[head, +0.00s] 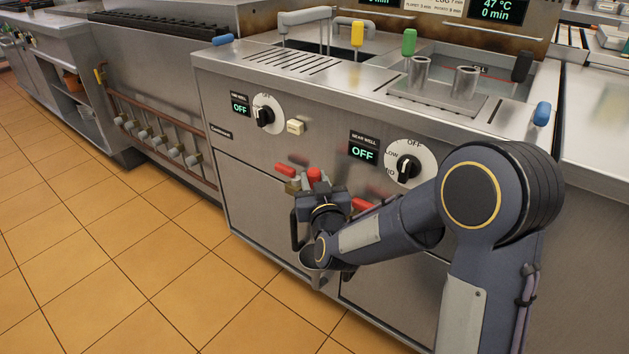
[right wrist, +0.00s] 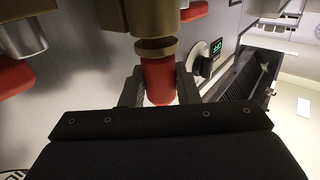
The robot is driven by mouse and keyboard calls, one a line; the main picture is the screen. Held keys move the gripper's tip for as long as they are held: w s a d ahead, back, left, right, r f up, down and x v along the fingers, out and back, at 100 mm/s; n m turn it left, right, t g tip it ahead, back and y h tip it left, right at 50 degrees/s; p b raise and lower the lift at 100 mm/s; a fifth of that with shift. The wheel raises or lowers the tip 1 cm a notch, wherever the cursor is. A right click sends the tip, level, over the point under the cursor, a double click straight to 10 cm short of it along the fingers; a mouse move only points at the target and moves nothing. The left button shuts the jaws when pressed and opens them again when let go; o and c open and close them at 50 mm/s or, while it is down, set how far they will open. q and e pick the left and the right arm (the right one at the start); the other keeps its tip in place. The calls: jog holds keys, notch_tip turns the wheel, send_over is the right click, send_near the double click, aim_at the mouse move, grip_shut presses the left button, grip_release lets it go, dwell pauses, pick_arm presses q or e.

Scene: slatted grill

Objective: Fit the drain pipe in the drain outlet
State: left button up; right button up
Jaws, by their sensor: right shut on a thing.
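My right gripper (head: 313,187) is at the fryer's front, low between the two knobs. In the right wrist view its fingers (right wrist: 159,88) are closed on either side of a red grip with a brass collar, which I take for the drain pipe (right wrist: 158,80). Just beyond the collar is a brass body (right wrist: 150,14), which looks like the drain outlet. A dark line shows between collar and brass body; I cannot tell if they are seated. In the head view brass (head: 293,186) shows beside the gripper. My left gripper is not in view.
Red handles (head: 285,169) (head: 362,204) stick out near my gripper. Another steel-ended brass fitting (right wrist: 22,38) is at left in the wrist view. Control knobs (head: 265,116) (head: 405,167) sit above on the front panel. The tiled floor (head: 130,230) at left is clear.

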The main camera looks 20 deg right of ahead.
jog(key=shift+f, duration=0.35)
jog(key=o, duration=1.2)
jog(key=shift+c, duration=0.2)
jog(key=s, duration=0.7)
jog(key=shift+s+a+p, duration=0.25)
jog(key=shift+s+p, duration=0.1)
jog(key=shift+s, duration=0.05)
